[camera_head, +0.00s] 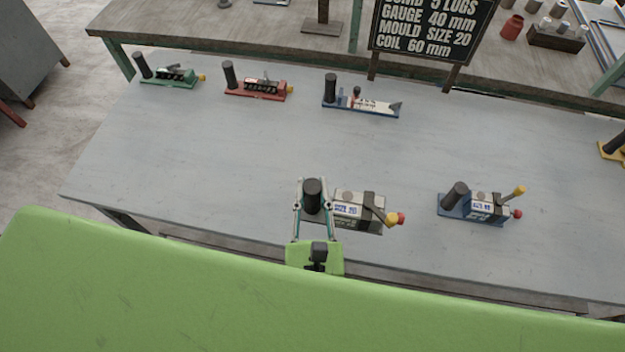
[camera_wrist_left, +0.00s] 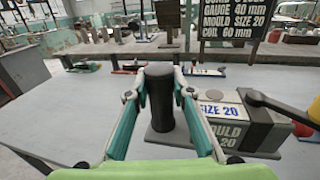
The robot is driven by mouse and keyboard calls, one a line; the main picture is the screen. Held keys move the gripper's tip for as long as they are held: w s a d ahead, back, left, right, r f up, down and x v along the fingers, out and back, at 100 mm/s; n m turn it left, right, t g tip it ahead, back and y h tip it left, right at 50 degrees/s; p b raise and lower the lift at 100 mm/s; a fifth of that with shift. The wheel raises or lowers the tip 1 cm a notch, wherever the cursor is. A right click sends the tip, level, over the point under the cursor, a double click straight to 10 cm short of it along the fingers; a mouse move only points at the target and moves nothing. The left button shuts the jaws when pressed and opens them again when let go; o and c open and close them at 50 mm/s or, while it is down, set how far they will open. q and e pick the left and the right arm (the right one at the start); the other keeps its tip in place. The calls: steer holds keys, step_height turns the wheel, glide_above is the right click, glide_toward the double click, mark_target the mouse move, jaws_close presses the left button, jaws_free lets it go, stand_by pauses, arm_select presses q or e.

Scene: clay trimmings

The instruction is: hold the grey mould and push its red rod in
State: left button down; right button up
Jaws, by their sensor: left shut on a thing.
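My left gripper (camera_head: 313,183) is shut on this handle, one finger on each side. My right gripper is in neither view.
A blue mould (camera_head: 455,207) with a yellow lever and red knob stands to the right. Green (camera_head: 178,81), red (camera_head: 262,95) and blue-white (camera_head: 375,108) devices stand along the back. A black sign (camera_head: 430,28) stands behind. The table (camera_head: 220,150) middle is clear.

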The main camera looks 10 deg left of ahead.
arm_select(q)
steer(key=w+a+f+b, duration=0.2)
steer(key=w+f+b, duration=0.5)
steer(key=w+f, duration=0.3)
steer(key=shift+w+f, duration=0.35)
steer(key=shift+w, duration=0.75)
stand_by(0.9)
steer(key=shift+a, duration=0.1)
steer(key=shift+f, duration=0.1)
steer(key=shift+w+a+f+b, duration=0.1)
steer(key=shift+w+f+b, duration=0.5)
steer(key=shift+b, duration=0.1)
steer(key=shift+r, duration=0.1)
steer(key=shift+f, duration=0.3)
stand_by(0.7)
